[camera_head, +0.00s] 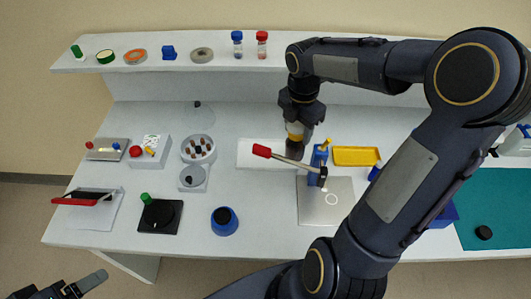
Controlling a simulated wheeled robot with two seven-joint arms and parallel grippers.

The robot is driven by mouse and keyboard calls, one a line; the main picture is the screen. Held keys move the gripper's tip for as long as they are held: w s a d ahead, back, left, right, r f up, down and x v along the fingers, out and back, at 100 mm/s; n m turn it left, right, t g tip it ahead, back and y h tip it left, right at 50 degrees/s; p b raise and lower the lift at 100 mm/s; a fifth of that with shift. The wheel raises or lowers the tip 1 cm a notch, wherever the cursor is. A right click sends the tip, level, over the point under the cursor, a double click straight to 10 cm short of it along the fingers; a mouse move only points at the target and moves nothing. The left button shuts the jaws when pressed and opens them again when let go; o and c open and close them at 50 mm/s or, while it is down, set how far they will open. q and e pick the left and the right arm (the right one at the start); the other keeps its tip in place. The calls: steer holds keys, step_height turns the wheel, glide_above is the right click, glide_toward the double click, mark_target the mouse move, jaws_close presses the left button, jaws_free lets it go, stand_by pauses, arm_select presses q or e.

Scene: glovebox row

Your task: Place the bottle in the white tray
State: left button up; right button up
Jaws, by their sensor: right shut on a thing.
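My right gripper (297,122) reaches down from above and is shut on the bottle (295,148). The bottle looks dark brown with a yellow upper part and is roughly upright; its top is hidden by the gripper. It stands in front of or over the right part of the white tray (254,155), a flat pale rectangle on the table. I cannot tell whether its base touches the tray. My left gripper (62,289) is at the bottom left corner, partly cut off, away from the table; its opening is unclear.
A red-headed tool (262,151) on a blue stand (318,167) is close in front of the bottle. A yellow tray (356,156) lies to its right, a grey plate (325,207) nearer. A shelf (120,66) with small items runs behind. My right arm hides part of the table.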

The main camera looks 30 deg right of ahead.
steer(key=shift+w+a+f, duration=0.1)
steer(key=shift+w+f, duration=0.1)
steer(key=shift+f, duration=0.9)
steer(key=w+f+b, duration=0.3)
steer(key=w+f, duration=0.9)
steer(key=w, duration=0.1)
steer(key=shift+w+a+f, duration=0.15)
steer(key=shift+a+f, duration=0.1)
steer(key=shift+f, duration=0.05)
steer(key=shift+f, duration=0.1)
steer(key=shift+f+b, duration=0.15)
steer(key=shift+b, duration=0.2)
steer(key=o, duration=1.3)
steer(key=shift+c, duration=0.2)
